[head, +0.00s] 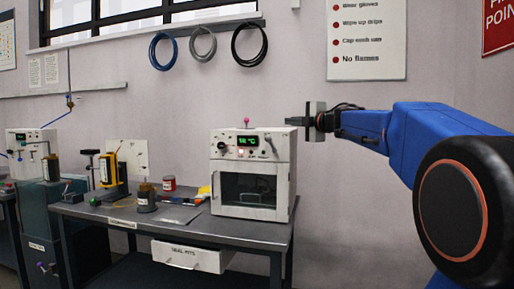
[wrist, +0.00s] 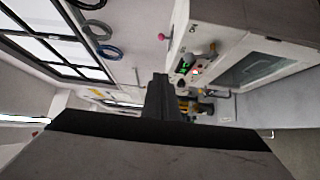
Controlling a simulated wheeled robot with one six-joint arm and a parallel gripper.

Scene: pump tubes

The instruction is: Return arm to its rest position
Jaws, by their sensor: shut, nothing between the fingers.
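My gripper (head: 288,121) is at the end of my blue arm, which reaches in from the right in the head view. The fingers point left and are shut with nothing between them. They are level with the top of the white oven (head: 253,175), close to its upper right corner in the picture. I cannot tell the exact gap. In the wrist view the shut fingers (wrist: 160,98) show as one dark block, with the white oven (wrist: 245,55) beside them on the right. The oven door is closed and its green display is lit.
The oven stands on a metal bench (head: 180,226) with a drawer (head: 188,256). A dark jar (head: 146,198), a red-lidded jar (head: 169,184) and a yellow-and-black device (head: 112,177) are left of it. Hoses (head: 249,44) hang on the wall.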

